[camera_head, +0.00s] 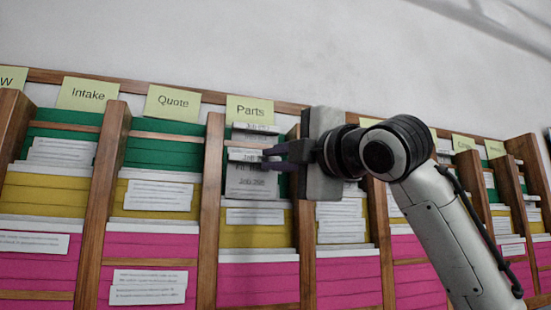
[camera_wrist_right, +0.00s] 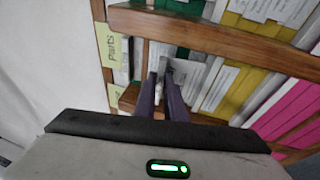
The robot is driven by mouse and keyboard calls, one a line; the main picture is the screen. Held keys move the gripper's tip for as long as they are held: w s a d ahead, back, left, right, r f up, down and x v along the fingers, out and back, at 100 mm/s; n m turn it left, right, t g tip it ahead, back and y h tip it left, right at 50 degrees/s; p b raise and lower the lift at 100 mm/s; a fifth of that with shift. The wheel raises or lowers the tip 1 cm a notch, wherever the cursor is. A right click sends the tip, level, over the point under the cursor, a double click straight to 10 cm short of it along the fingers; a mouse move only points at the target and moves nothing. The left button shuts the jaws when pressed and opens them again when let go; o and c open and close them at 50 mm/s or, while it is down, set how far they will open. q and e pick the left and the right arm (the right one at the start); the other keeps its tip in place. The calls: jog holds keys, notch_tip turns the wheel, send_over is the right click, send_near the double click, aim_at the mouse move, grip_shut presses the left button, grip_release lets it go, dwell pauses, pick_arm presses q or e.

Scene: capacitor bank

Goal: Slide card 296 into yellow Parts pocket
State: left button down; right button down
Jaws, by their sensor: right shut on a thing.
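The Parts column stands under the Parts label (camera_head: 250,110) in the head view, with green, yellow and pink pockets from top to bottom. Its yellow pocket (camera_head: 257,238) has a white card (camera_head: 254,216) showing at its front. My right gripper (camera_head: 266,158) is shut on a pale card (camera_head: 241,155), held in front of the green part, above the yellow pocket. The right wrist view shows the dark fingers (camera_wrist_right: 165,78) on the card (camera_wrist_right: 188,72). My left gripper is not in view.
Wooden dividers (camera_head: 211,190) stand on both sides of the Parts column. The Quote (camera_head: 172,103) and Intake (camera_head: 88,94) columns lie to the left, with white cards in their pockets. More filled columns lie right, partly behind my right arm.

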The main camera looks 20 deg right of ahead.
jog(key=shift+f, duration=0.15)
jog(key=shift+f+b, duration=0.65)
jog(key=shift+f, duration=0.2)
jog(key=shift+w, duration=0.1)
jog(key=shift+w+g+p, duration=0.15)
jog(key=shift+g+p, duration=0.35)
jog(key=shift+p, duration=0.2)
jog(key=shift+f, duration=0.2)
dwell(0.3)
jog(key=shift+f+b, duration=0.6)
jog(key=shift+f, duration=0.25)
